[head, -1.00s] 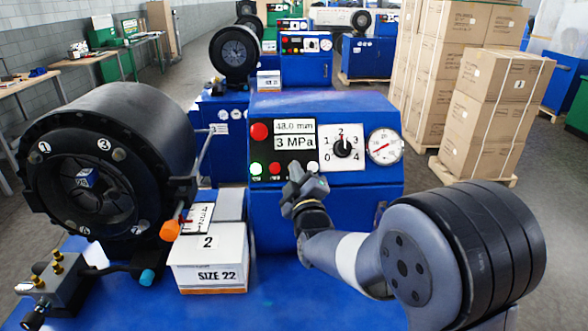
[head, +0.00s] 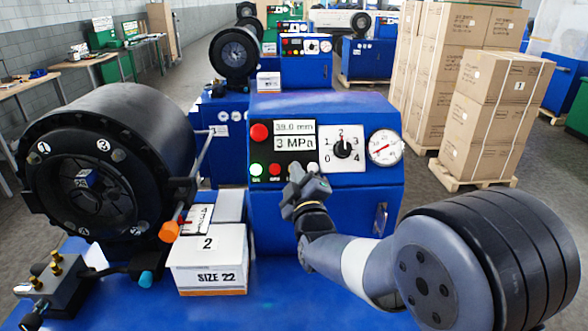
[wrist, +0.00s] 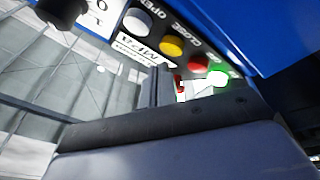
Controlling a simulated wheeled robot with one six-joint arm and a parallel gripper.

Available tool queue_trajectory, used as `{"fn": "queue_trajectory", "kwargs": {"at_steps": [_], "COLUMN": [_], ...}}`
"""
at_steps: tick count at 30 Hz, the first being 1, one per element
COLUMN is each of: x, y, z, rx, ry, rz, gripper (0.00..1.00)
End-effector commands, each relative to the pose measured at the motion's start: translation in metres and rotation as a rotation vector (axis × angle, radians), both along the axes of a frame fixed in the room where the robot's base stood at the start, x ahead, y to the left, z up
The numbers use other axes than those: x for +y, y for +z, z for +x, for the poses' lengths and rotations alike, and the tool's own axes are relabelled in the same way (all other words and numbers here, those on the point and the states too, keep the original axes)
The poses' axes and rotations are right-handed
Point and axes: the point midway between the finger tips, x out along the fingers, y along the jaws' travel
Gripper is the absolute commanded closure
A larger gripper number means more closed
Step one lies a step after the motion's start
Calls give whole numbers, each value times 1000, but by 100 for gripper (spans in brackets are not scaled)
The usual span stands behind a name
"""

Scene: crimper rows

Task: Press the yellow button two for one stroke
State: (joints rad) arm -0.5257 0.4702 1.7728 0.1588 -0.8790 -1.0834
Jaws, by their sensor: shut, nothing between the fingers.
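The yellow button (wrist: 172,46) sits between a white button (wrist: 138,20) and a red button (wrist: 198,63) in the wrist view. In the head view my gripper largely hides it. The row is on the black panel of the blue control box (head: 325,225), above the box marked 2. My gripper (head: 297,176) is shut and empty, its tips at the panel's lower edge. In the wrist view the fingers (wrist: 158,88) appear close below the yellow button; I cannot tell whether they touch the panel. The display (head: 294,134) reads 39.0 mm and 3 MPa.
A lit green button (head: 256,170) and a large red button (head: 259,132) are on the same panel. A dial (head: 343,149) and gauge (head: 385,148) are to the right. The black crimper head (head: 110,165) and the SIZE 22 box (head: 208,262) stand left.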

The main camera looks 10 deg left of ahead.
Motion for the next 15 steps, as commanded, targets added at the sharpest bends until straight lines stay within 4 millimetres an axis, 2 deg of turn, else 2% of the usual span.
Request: {"fn": "queue_trajectory", "kwargs": {"at_steps": [15], "x": [-9], "y": [26], "z": [-37], "rx": [-1], "ry": [0], "rz": [1], "gripper": [100]}}
